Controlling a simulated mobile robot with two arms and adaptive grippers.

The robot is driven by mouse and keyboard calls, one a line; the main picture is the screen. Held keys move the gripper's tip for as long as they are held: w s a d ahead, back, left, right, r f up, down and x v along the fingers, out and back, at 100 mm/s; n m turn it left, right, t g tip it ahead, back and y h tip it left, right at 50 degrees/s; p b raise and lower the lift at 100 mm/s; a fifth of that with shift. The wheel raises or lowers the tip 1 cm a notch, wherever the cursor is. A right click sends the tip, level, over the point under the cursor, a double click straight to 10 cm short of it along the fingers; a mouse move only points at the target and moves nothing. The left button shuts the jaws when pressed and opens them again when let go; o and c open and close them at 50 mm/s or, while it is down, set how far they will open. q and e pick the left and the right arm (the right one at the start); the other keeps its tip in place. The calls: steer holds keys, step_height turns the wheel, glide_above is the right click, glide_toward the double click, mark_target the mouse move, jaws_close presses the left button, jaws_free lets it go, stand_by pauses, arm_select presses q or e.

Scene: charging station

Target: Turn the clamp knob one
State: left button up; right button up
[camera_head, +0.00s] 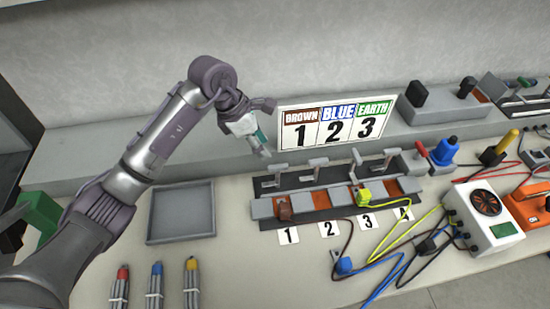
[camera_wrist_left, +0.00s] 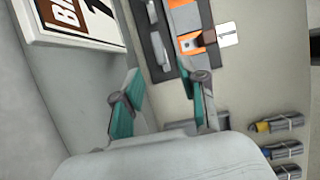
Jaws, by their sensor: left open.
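The clamp rail (camera_head: 325,205) lies on the table with grey T-shaped handles along its back and number cards in front. A brown block (camera_head: 286,213) sits at position one, behind card 1 (camera_head: 289,236). A grey handle (camera_head: 271,179) stands behind that block; I cannot tell which part is the knob. My left gripper (camera_head: 262,128) is open and empty, above and behind the left end of the rail. In the wrist view its teal-padded fingers (camera_wrist_left: 163,88) are apart, with the brown block (camera_wrist_left: 207,37) beyond the right finger.
A sign (camera_head: 337,122) reading brown 1, blue 2, earth 3 stands just right of the gripper. An empty grey tray (camera_head: 181,212) lies left of the rail. Tied cable bundles (camera_head: 155,288) lie in front. Coloured leads and a meter (camera_head: 484,215) crowd the right.

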mark_target(277, 166)
arm_select(q)
steer(key=p+x, duration=0.1)
steer(key=x, duration=0.7)
steer(key=shift+w+d+f, duration=0.1)
steer(key=shift+d+f, duration=0.1)
steer(key=shift+f, duration=0.35)
arm_select(e)
steer(key=shift+w+d+r, duration=0.1)
steer(key=shift+w+r, duration=0.65)
steer(key=shift+r, duration=0.25)
arm_select(q)
jaws_close()
arm_select(e)
steer(key=shift+s, duration=0.15)
